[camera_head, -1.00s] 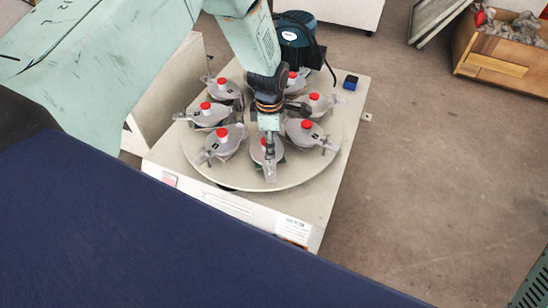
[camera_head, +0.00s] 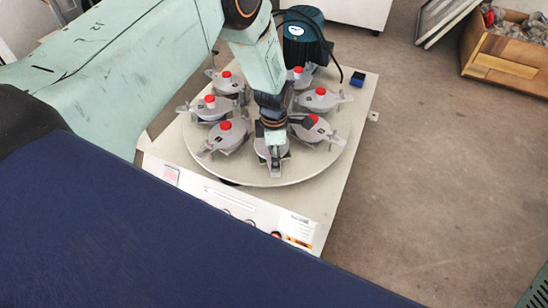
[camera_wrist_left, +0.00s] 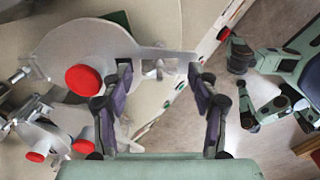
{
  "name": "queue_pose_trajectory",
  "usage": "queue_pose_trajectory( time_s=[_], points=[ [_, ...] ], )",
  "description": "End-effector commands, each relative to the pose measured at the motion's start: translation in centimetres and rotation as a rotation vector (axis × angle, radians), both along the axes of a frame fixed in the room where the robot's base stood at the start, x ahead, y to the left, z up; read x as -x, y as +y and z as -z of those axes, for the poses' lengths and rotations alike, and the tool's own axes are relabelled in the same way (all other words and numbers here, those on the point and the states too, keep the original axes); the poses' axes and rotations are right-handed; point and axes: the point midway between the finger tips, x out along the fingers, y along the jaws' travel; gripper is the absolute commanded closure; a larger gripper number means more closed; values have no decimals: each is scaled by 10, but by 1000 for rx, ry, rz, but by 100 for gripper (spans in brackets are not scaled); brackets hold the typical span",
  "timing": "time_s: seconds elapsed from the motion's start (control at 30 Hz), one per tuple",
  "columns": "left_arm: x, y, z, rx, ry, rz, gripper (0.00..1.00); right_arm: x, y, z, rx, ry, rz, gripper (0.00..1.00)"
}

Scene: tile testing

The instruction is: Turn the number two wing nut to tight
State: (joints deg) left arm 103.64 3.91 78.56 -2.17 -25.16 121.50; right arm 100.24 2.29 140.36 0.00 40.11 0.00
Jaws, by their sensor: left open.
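Several grey lidded pots with red knobs stand in a ring on a round plate (camera_head: 310,174). I cannot read their number labels. My left gripper (camera_head: 273,158) is pointed down over the front pot (camera_head: 260,146), and its wrist hides that pot's knob. In the left wrist view, the gripper (camera_wrist_left: 160,72) is open, with its fingers on either side of the pot's slotted grey arm (camera_wrist_left: 180,62). A small metal part, perhaps the wing nut (camera_wrist_left: 152,68), shows between the fingertips. Contact is unclear.
The plate sits on a pale machine base (camera_head: 345,135) with a front control panel. A dark motor (camera_head: 303,35) with a cable stands behind, beside a small blue block (camera_head: 358,79). Neighbouring pots are close on both sides. A wooden crate (camera_head: 510,45) stands far right on open floor.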

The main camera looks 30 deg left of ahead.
Motion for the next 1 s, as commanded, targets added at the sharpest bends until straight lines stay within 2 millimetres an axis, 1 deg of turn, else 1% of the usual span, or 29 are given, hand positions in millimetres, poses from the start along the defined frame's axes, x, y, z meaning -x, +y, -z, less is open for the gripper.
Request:
queue_pose_trajectory(
  time_s=[0.3, 0.33, 0.9, 0.97, 1.0],
  points=[
    [-1, 0, 2, 0, -2, 1, 40, 0, 0, 1, 0, 0, 0, 100],
    [-1, 0, 2, 0, -2, 1, 41, 0, 0, 1, 0, 0, 0, 100],
    [0, 0, 2, 0, -1, 1, 90, 0, 0, 1, 0, 0, 0, 100],
    [0, 0, 2, 0, -1, 1, 94, 0, 0, 1, 0, 0, 0, 100],
    [0, 0, 2, 0, -1, 1, 94, 0, 0, 1, 0, 0, 0, 100]
  ],
)
